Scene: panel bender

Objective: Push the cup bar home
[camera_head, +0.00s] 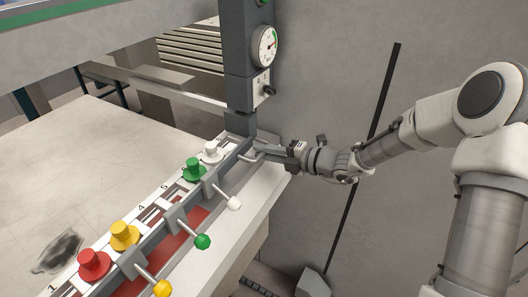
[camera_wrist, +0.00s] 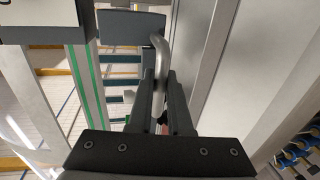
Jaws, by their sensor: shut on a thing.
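The long grey bar (camera_head: 151,232) runs diagonally beside a white numbered strip with coloured cups: red (camera_head: 93,264), yellow (camera_head: 123,236), green (camera_head: 194,169) and white (camera_head: 211,152). My gripper (camera_head: 264,152) is at the bar's far end, beside the foot of the grey post. In the wrist view my gripper (camera_wrist: 158,90) is shut on a bent metal handle (camera_wrist: 161,50), which curves up between the fingers toward a grey block (camera_wrist: 131,27). The head view does not show clearly how the handle joins the bar.
Levers with yellow (camera_head: 162,288), green (camera_head: 202,241) and white (camera_head: 233,202) knobs stick out along the near side. A grey post (camera_head: 240,65) with a dial gauge (camera_head: 266,46) rises at the far end. A plain wall stands behind my arm.

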